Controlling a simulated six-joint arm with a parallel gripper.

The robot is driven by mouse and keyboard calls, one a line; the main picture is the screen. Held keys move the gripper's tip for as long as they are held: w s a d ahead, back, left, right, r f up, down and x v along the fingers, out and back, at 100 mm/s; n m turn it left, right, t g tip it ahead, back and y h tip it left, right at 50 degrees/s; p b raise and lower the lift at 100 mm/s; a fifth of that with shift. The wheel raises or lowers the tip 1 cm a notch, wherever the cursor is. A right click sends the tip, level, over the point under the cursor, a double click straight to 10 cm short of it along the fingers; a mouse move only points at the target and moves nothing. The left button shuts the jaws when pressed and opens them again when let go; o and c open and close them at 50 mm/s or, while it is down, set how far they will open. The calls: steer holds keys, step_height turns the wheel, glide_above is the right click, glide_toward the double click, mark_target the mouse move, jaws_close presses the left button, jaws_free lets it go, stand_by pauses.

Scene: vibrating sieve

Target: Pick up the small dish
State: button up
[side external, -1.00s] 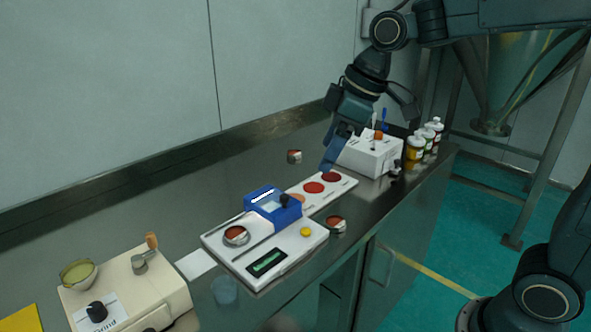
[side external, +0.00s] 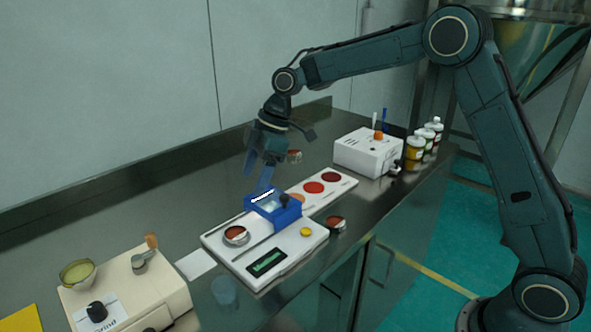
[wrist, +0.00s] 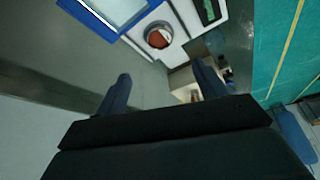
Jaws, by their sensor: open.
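Several small round dishes with red-brown contents show in the side view, and I cannot tell which one the task means. One dish (side external: 236,235) sits on the front left of the white device (side external: 285,248). Another dish (side external: 336,224) is beside the device's right edge, and a third dish (side external: 294,156) is on the bench behind. The wrist view shows a dish (wrist: 158,36) on the white device, above the gap between the fingers. My gripper (side external: 260,177) is open and empty, pointing down above and behind the blue frame (side external: 273,203). The wrist view also shows both fingers apart (wrist: 163,85).
A strip with coloured discs (side external: 335,184) extends behind the white device. A white box (side external: 368,152) and capped bottles (side external: 415,150) stand at the back right. A cream machine (side external: 145,290) with a bowl (side external: 79,274) is at the front left.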

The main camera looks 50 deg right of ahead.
steer(key=shift+w+f, duration=0.1)
steer(key=shift+f, duration=0.05)
glide_toward(234, 238)
steer(key=shift+x, duration=0.75)
steer(key=shift+w, duration=0.1)
steer(key=shift+x, duration=2.6)
steer(key=shift+d, duration=0.1)
steer(key=c, duration=1.1)
step_height(234, 238, up, 20)
